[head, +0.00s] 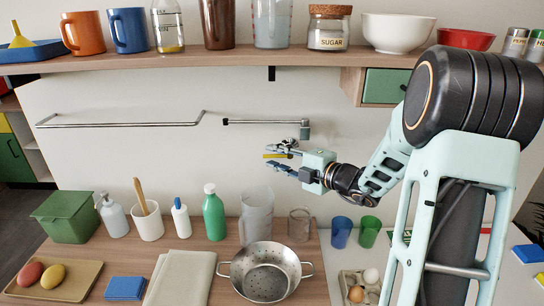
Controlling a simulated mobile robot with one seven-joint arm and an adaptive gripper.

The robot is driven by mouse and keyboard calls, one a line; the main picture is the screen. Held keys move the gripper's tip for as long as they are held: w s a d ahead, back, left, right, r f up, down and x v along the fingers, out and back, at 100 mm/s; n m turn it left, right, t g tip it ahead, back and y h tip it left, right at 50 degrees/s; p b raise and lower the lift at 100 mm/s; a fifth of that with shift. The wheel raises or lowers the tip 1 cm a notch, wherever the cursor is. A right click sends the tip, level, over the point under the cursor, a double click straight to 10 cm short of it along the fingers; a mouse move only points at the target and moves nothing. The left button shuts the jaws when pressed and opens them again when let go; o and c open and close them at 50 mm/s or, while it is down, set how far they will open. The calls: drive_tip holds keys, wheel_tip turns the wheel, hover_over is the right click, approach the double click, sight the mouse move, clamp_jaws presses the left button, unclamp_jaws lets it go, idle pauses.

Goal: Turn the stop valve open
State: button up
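A thin metal pipe (262,122) runs along the wall below the shelf. Its right end meets a small grey-green block (305,131), which seems to be part of the stop valve. A short yellow bar (275,156), probably the valve's lever, lies level just below and left of that block. My gripper (277,160) comes in from the right with its fingers apart, one above and one below the yellow bar. The bar looks closer to the upper finger; I cannot tell whether they touch. The valve body is partly hidden by the gripper.
A wooden shelf (200,62) with mugs, jars and bowls runs above the pipe. On the worktop below stand a green bottle (213,215), a clear jug (257,213) and a metal colander (265,275).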

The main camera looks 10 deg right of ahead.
drive_tip(key=shift+x, duration=0.8)
drive_tip(key=shift+c, duration=0.6)
clamp_jaws()
